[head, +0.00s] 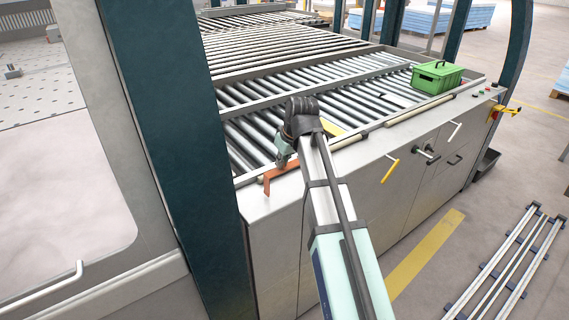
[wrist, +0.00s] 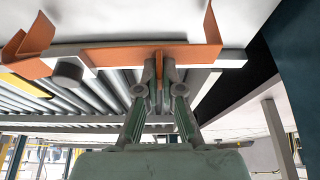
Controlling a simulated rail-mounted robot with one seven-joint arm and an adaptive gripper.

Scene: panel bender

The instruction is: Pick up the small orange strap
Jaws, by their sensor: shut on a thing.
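The small orange strap (head: 281,171) lies at the near left corner of the roller table, on the light front edge. In the wrist view the strap (wrist: 110,58) is a flat bar with bent-up ends, crossing in front of my fingers. My gripper (wrist: 160,68) is shut on the middle of the strap, with the fingertips close together and an orange piece between them. In the head view my gripper (head: 285,160) reaches down to the strap, and my arm partly hides the area to its right. I cannot tell whether the strap touches the edge.
The roller table (head: 250,83) extends behind the strap. A green crate (head: 436,77) stands at its right end. A yellow piece (head: 332,127) lies on the rollers beside my arm. A dark teal post (head: 183,150) stands close on the left.

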